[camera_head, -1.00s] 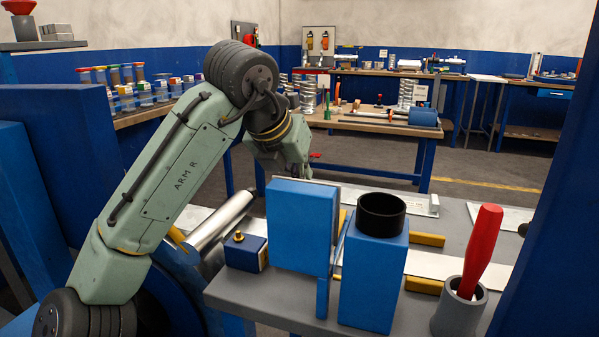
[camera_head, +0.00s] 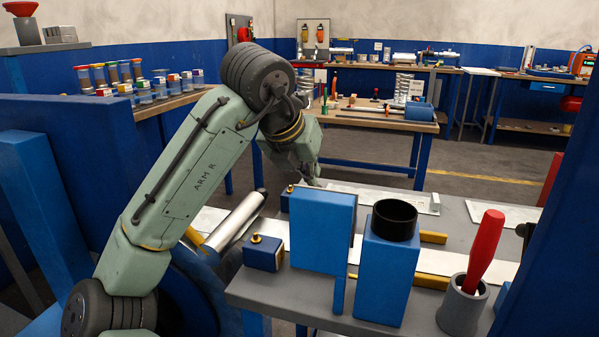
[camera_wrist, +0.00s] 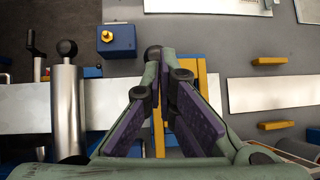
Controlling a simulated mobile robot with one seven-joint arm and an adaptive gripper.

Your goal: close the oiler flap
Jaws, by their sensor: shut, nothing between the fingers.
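A small blue box with a brass cap (camera_head: 264,252) stands left of the large blue block in the head view. Another brass-knobbed blue piece (camera_head: 288,195) shows behind that block. A blue box with a brass cap (camera_wrist: 117,40) is at the upper left in the wrist view, ahead and left of my fingers. I cannot tell which is the oiler, or make out its flap. My gripper (camera_head: 311,180) is low behind the large block, its tips partly hidden in the head view. In the wrist view my gripper (camera_wrist: 164,60) is shut and empty, apart from the blue box.
The large blue block (camera_head: 323,232) and a blue block with a black cylinder (camera_head: 394,222) crowd the front. A red-handled tool stands in a grey cup (camera_head: 463,308). A metal roller (camera_wrist: 67,110) lies left of my fingers. Yellow bars (camera_wrist: 270,62) are at right.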

